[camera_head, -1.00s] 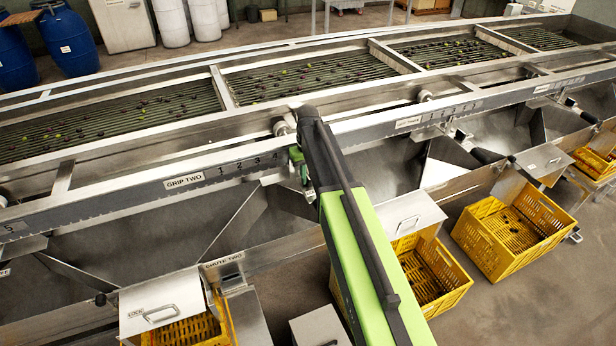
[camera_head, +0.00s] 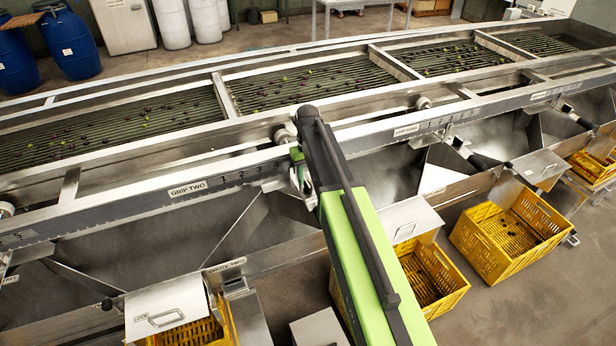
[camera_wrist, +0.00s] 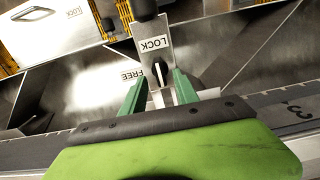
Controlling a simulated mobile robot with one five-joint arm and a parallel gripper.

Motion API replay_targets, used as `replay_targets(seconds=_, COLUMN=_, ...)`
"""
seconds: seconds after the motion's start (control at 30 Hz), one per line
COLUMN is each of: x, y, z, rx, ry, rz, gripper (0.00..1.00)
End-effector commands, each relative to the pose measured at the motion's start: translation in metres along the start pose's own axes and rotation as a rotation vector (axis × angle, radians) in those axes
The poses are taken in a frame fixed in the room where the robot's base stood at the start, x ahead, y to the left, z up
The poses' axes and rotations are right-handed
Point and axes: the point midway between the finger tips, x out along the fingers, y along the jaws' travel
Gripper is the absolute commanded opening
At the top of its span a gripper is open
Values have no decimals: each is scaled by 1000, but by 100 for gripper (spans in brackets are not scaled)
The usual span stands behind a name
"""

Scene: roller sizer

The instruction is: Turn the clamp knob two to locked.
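My gripper (camera_wrist: 159,94) shows in the wrist view with its two green fingers apart, one on each side of a small metal clamp plate (camera_wrist: 155,52). The plate carries a LOCK label, and a FREE label (camera_wrist: 131,75) sits beside the left finger. A thin upright metal piece (camera_wrist: 158,72), which may be the clamp knob seen edge-on, stands between the fingers. I cannot tell whether the fingers touch it. In the head view my gripper (camera_head: 299,172) is at the front rail, right of the GRIP TWO label (camera_head: 188,188), and my arm hides most of the clamp.
The numbered rail (camera_head: 120,212) runs across the machine's front. Sloped metal chutes lie below it, with a CHUTE TWO cover (camera_head: 166,305) and yellow crates (camera_head: 480,235). Olives lie on the rollers (camera_head: 300,85).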

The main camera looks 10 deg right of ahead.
Motion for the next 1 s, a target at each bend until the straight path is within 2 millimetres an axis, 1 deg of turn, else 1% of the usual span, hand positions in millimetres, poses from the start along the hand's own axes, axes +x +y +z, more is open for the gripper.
replay_targets(seconds=0.03, x=-23, y=0, z=0, rx=0, ry=0, rz=0, gripper=36)
replay_targets(seconds=0.4, x=-106, y=0, z=0, rx=1, ry=0, rz=0, gripper=36)
replay_targets(seconds=0.5, x=-125, y=0, z=0, rx=1, ry=0, rz=0, gripper=36)
replay_targets(seconds=0.6, x=-135, y=0, z=0, rx=1, ry=0, rz=0, gripper=36)
replay_targets(seconds=0.67, x=-137, y=0, z=0, rx=1, ry=0, rz=0, gripper=36)
replay_targets(seconds=0.93, x=-134, y=0, z=0, rx=1, ry=0, rz=0, gripper=36)
replay_targets(seconds=1.0, x=-130, y=0, z=0, rx=1, ry=0, rz=0, gripper=36)
